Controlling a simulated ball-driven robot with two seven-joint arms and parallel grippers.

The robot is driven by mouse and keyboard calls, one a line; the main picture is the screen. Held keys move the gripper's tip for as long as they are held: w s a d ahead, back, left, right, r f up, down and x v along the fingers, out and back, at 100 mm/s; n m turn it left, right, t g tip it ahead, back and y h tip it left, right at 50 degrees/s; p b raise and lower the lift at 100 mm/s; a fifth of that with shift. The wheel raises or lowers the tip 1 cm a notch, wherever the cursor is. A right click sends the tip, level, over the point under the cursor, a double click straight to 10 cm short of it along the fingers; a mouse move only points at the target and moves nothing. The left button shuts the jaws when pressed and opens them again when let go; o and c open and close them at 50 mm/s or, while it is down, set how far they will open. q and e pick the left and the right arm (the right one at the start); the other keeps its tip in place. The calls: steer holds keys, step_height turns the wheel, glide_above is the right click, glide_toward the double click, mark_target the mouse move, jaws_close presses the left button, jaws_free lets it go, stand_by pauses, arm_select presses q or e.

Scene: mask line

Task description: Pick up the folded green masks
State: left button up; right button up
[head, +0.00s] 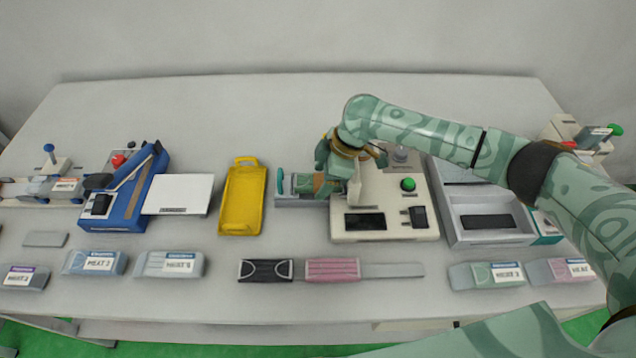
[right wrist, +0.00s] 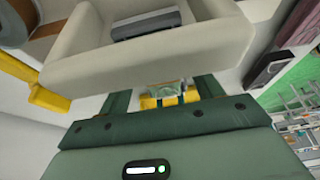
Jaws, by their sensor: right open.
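The folded green masks (head: 303,184) show as a small green stack at the grey outlet on the left side of the white machine. In the right wrist view, a pale green piece (right wrist: 166,88) lies beyond the gap between the fingertips. My right gripper (head: 318,178) is open at this outlet, and its arm and wrist partly cover the place. In the right wrist view its two dark green fingers (right wrist: 167,98) stand apart. I cannot tell whether they touch the masks. My left gripper is not in view.
The white machine (head: 385,228) has a green button and stands close by the gripper. A yellow tray (head: 241,200) lies to its left. A blue press (head: 128,205) stands further left. Black and pink masks (head: 332,269) lie in front, with labelled packs along the front edge.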

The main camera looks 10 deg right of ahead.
steer(key=shift+r, duration=0.1)
steer(key=shift+c, duration=0.3)
steer(key=c, duration=1)
